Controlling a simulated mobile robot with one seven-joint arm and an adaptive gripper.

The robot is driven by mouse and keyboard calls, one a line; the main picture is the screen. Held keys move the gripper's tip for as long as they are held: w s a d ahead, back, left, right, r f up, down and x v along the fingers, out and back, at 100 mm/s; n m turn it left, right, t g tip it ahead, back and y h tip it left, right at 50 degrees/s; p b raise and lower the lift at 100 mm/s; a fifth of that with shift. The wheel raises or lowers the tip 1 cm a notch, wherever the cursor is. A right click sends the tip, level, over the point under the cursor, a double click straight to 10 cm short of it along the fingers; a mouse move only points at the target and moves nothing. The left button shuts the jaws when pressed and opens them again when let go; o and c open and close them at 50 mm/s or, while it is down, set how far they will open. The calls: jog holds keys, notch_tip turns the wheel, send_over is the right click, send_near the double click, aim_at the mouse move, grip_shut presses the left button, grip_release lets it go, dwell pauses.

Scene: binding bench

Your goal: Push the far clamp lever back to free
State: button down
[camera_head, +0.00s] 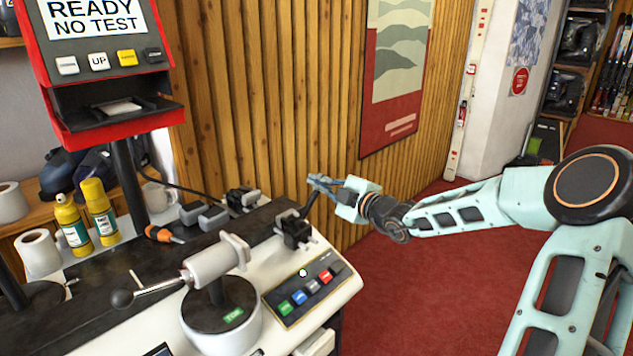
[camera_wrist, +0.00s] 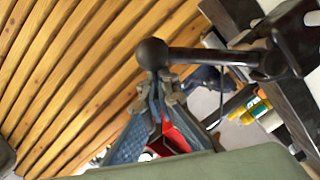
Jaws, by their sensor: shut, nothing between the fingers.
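The black clamp lever (camera_head: 309,204) rises tilted from a small black clamp (camera_head: 293,231) at the right end of the bench. In the wrist view its shaft (camera_wrist: 215,57) runs from the clamp to a round knob (camera_wrist: 152,53). My gripper (camera_head: 316,181) is shut and empty, at the lever's upper end. In the wrist view my fingertips (camera_wrist: 161,82) are right by the knob and overlap its lower edge. I cannot tell whether they touch it. The knob is partly hidden by my fingers in the head view.
A silver cylinder (camera_head: 216,262) with a ball-ended handle (camera_head: 122,298) stands nearer on the bench, beside a button panel (camera_head: 305,288). A red-framed display (camera_head: 95,20) reads READY NO TEST. The slatted wall (camera_head: 270,90) is close behind. Red carpet (camera_head: 430,270) is free at right.

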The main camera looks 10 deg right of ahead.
jog(key=shift+r+p, duration=0.15)
jog(key=shift+p, duration=0.2)
jog(key=w+d+f+m+p, duration=0.1)
jog(key=p, duration=0.5)
jog(key=shift+d, duration=0.1)
jog(key=shift+d+f, duration=0.15)
jog(key=shift+f, duration=0.2)
jog(key=shift+r+p, duration=0.1)
jog(key=shift+p, duration=0.25)
